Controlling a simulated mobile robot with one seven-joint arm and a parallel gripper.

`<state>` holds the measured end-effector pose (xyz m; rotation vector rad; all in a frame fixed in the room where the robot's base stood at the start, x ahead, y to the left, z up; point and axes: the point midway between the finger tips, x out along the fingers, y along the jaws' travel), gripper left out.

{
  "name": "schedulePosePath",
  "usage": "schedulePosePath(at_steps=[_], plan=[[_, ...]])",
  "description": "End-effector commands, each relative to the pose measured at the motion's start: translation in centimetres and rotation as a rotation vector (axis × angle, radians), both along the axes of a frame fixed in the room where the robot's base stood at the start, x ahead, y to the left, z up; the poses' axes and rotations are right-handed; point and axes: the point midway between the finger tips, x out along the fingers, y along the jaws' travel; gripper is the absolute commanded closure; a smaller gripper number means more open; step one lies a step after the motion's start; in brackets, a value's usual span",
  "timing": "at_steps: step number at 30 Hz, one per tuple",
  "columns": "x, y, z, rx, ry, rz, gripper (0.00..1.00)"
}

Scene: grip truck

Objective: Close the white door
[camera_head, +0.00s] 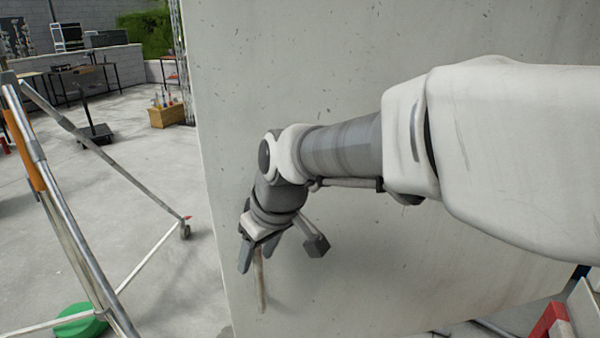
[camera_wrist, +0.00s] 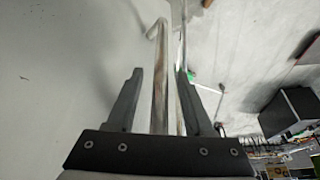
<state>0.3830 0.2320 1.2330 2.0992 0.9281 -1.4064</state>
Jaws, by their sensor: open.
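The white door (camera_head: 300,70) is a large, speckled, upright panel filling the middle and right of the head view. It also fills the left of the wrist view (camera_wrist: 60,80). A thin, worn metal handle (camera_head: 262,290) runs up and down near its left edge. My gripper (camera_head: 256,264) is in front of the door at this handle, fingers pointing down. In the wrist view my gripper's fingers (camera_wrist: 160,72) are apart, with the handle (camera_wrist: 158,85) between them. I cannot tell whether either finger touches it. My arm hides part of the door.
A metal frame with a wheel (camera_head: 60,190) stands at the left, near a green round base (camera_head: 80,320). A red-and-white object (camera_head: 560,320) is at the lower right. A wooden crate (camera_head: 166,114) and tables stand farther back.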

Motion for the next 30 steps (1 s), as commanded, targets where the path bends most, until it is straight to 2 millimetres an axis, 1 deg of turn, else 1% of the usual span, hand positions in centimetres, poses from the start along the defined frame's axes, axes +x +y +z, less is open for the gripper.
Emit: schedulePosePath(at_steps=[3, 11, 14, 18, 20, 30], plan=[[0.14, 0.15, -0.53, 0.0, 0.0, 0.0, 0.48], [0.18, 0.2, -0.62, 0.001, -0.001, 0.0, 0.48], [0.17, 0.19, -0.61, 0.001, -0.001, 0.0, 0.64], [0.17, 0.19, -0.59, 0.001, -0.001, 0.0, 0.89], [0.17, 0.19, -0.59, 0.001, -0.001, 0.0, 1.0], [0.18, 0.18, -0.57, 0.001, -0.001, 0.0, 1.0]])
